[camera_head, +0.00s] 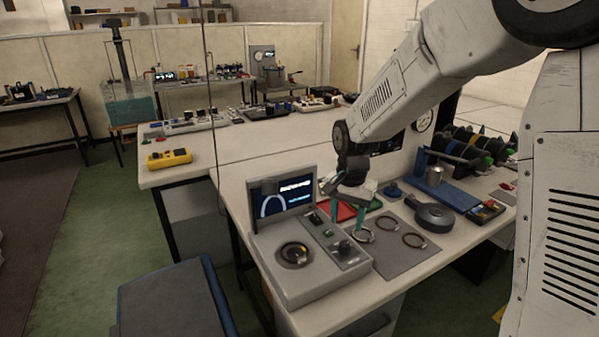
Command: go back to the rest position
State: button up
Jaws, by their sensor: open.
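My gripper (346,216) hangs from my arm on the right and points down, with its two teal fingers apart and nothing seen between them. It is above the workbench, just right of the screen of a grey test device (318,262). A grey mat (400,262) lies below and to the right of the gripper. Several rings lie on the mat, among them a pale one (362,235) close to the right finger and a dark one (414,241) farther right. I cannot tell the exact height of the fingertips over the bench.
A dark round tool (434,216) lies at the mat's right edge. Red and green trays lie behind the gripper.

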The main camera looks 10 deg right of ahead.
jog(key=shift+s+n, duration=0.15)
jog(key=shift+n, duration=0.15)
jog(key=s+d+r+n, duration=0.1)
jog(key=s+r, duration=0.3)
jog(key=s, duration=0.6)
jog(key=s+d+r+n+t, duration=0.1)
jog(key=s+r+n, duration=0.2)
jog(key=s, duration=0.7)
jog(key=s+d+r+n, duration=0.1)
jog(key=s+r+n, duration=0.2)
jog(key=s+r, duration=0.3)
jog(key=s, duration=0.3)
jog(key=shift+s+d, duration=0.4)
